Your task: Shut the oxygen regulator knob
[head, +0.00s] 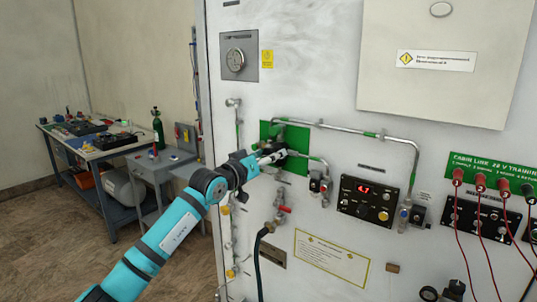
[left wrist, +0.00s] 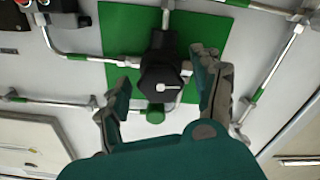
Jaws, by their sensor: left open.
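The oxygen regulator knob (left wrist: 163,80) is black and faceted, with a white pointer line on its face. It is mounted over a green backing plate (left wrist: 228,28) on the white panel. In the head view the green plate (head: 296,137) is plain, but the knob is mostly hidden by my gripper. My left gripper (head: 271,157) is at the plate, coming in from the lower left. In the left wrist view my left gripper (left wrist: 160,88) is open, with one finger on each side of the knob. Gaps show between fingers and knob. My right gripper is not in view.
Metal pipes (head: 375,135) run close around the plate. A red-handled valve (head: 284,208) and a black hose (head: 261,250) are below. A control box with red digits (head: 367,200) is to the right. A workbench (head: 110,150) stands at the far left.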

